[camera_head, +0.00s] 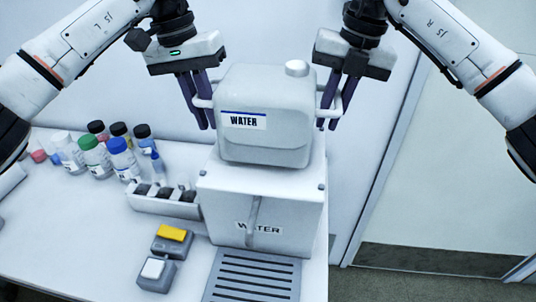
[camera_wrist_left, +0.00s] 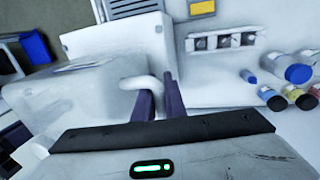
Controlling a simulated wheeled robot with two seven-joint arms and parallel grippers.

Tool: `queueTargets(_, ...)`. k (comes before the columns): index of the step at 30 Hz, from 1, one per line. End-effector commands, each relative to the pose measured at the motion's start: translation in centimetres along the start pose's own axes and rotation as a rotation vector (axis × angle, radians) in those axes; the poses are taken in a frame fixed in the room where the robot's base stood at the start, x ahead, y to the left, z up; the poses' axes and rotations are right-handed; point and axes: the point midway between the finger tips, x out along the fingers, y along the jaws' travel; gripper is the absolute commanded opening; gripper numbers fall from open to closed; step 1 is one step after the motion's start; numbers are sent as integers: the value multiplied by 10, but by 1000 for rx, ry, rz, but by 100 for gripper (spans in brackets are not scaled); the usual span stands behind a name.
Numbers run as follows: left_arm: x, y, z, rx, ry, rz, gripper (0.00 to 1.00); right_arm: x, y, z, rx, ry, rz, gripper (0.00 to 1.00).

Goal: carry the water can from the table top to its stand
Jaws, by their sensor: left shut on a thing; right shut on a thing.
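The white water can (camera_head: 265,125), with a "WATER" label and a round cap, is upright directly over its stand (camera_head: 260,200), a white box also labelled "WATER". Whether the can rests on the stand or hangs just above it I cannot tell. My left gripper (camera_head: 205,115) is shut on the can's left side handle, and the handle (camera_wrist_left: 142,83) shows between its fingers in the left wrist view. My right gripper (camera_head: 332,115) is shut on the handle at the can's right side.
Several capped bottles (camera_head: 122,160) stand on the table (camera_head: 60,230) at the left. A rack (camera_head: 165,203) with dark slots is beside the stand. A yellow-topped block (camera_head: 172,240) and a white-topped block (camera_head: 154,272) lie in front. A slatted grey tray (camera_head: 252,278) is before the stand.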

Motion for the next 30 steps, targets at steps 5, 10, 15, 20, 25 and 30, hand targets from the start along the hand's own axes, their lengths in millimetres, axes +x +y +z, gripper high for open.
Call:
queueTargets(5, 12, -2, 0, 0, 3, 1, 0, 12, -2, 0, 0, -3, 1, 0)
queueTargets(10, 11, -2, 0, -1, 0, 0, 29, 11, -2, 0, 1, 0, -1, 29)
queueTargets(15, 11, -1, 0, 1, 1, 1, 29, 11, -1, 0, -1, -1, 2, 29)
queueTargets(20, 3, -1, -1, 2, 3, 2, 29, 10, 0, 0, -2, -1, 3, 29)
queueTargets(25, -22, -1, -1, -1, 4, 2, 29, 10, 0, 0, -3, -1, 4, 29)
queueTargets(30, -47, -2, 0, -2, 2, 0, 29, 10, 0, 0, -3, -1, 3, 29)
